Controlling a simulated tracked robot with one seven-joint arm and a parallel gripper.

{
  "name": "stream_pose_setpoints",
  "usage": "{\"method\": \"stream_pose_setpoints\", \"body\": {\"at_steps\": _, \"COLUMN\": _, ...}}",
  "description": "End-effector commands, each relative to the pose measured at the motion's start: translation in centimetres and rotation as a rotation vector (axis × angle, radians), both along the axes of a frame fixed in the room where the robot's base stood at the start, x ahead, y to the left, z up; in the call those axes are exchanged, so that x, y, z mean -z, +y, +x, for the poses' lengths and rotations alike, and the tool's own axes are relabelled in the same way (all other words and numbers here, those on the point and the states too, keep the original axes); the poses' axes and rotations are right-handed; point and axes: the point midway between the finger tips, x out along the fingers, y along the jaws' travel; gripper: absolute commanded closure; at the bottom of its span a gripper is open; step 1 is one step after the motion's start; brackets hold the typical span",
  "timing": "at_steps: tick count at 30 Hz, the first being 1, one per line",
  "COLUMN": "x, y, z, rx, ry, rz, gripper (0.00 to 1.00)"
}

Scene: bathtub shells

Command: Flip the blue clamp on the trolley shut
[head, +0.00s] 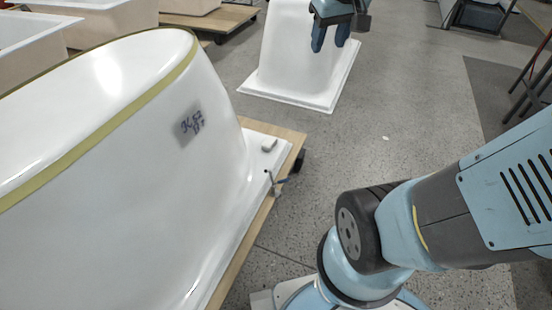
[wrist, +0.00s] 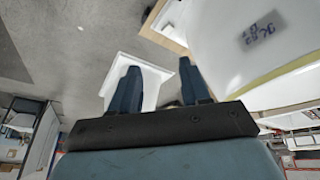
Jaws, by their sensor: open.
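The small blue clamp (head: 277,184) sits on the edge of the wooden trolley (head: 290,134) under the white tub shell (head: 130,150) in the head view. A thin part of it stands up and a bluish part reaches out past the edge; it is too small to read its exact angle. My gripper (head: 331,38) is open and empty at the top of the head view, well beyond and above the clamp. In the wrist view my gripper (wrist: 160,68) has its two fingers spread with nothing between them. I cannot make out the clamp there.
A second white shell (head: 297,50) stands on the floor behind my gripper. More shells stand at the back left. The grey floor (head: 390,120) between the trolley and the dark mat is mostly clear.

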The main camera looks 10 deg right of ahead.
Motion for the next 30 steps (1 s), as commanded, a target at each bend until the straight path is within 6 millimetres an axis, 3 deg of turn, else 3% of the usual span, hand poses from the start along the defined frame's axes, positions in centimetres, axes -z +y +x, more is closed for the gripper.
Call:
{"method": "stream_pose_setpoints", "body": {"at_steps": 3, "x": 1.2, "y": -0.2, "z": 3.5, "rx": -0.033, "ry": 0.035, "rz": -0.022, "gripper": 0.54}}
{"method": "stream_pose_setpoints", "body": {"at_steps": 14, "x": 6.8, "y": -0.6, "z": 13.2, "rx": -0.147, "ry": 0.126, "rz": -0.074, "gripper": 0.54}}
{"method": "stream_pose_setpoints", "body": {"at_steps": 23, "x": 14.0, "y": -1.1, "z": 20.5, "rx": -0.247, "ry": 0.201, "rz": -0.096, "gripper": 0.54}}
{"method": "stream_pose_setpoints", "body": {"at_steps": 30, "x": 21.4, "y": -1.4, "z": 25.2, "rx": -0.328, "ry": 0.257, "rz": -0.1, "gripper": 0.54}}
